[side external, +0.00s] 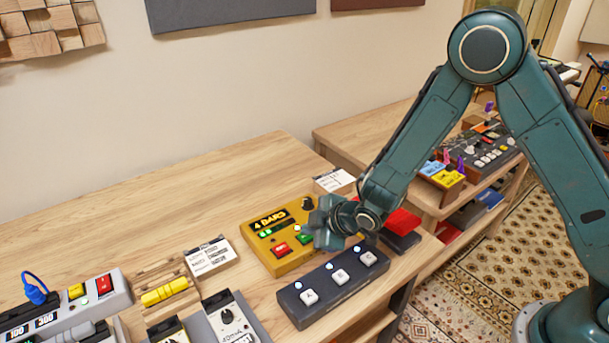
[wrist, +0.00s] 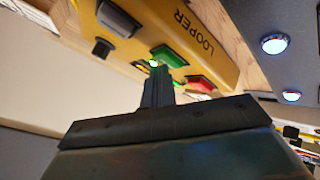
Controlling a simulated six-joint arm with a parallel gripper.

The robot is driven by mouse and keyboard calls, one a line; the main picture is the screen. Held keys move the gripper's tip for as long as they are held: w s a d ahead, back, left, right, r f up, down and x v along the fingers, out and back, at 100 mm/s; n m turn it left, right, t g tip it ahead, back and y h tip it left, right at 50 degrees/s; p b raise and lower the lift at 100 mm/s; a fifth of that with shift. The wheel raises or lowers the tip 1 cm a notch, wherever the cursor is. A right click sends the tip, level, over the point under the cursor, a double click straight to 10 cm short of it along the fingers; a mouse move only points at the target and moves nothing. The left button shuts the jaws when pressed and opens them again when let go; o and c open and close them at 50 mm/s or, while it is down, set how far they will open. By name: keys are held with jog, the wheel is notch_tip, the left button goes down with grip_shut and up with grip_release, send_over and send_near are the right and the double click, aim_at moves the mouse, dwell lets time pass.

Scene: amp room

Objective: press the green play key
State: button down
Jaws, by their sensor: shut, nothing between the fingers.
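The yellow looper box (side external: 262,244) lies on the wooden bench, with a "4 BARS" display on it. Its green key (side external: 305,238) is partly hidden by my gripper in the side view. In the wrist view the green key (wrist: 170,55) shows clearly, beside the red key (wrist: 200,84). My gripper (side external: 322,238) is over the right part of the looper. Its closed, empty fingers (wrist: 156,72) point at the looper, and their tips appear close to the green key, by a small lit lamp. I cannot tell whether they touch the key.
A dark three-switch pedal (side external: 334,286) lies just in front of the looper. A red-topped block (side external: 403,221) sits to the right. A white label card (side external: 334,181) stands behind, and another (side external: 210,257) to the left.

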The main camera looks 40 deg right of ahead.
aim_at(311, 237)
jog(key=shift+r, duration=0.7)
jog(key=shift+r, duration=0.1)
jog(key=shift+r, duration=2.45)
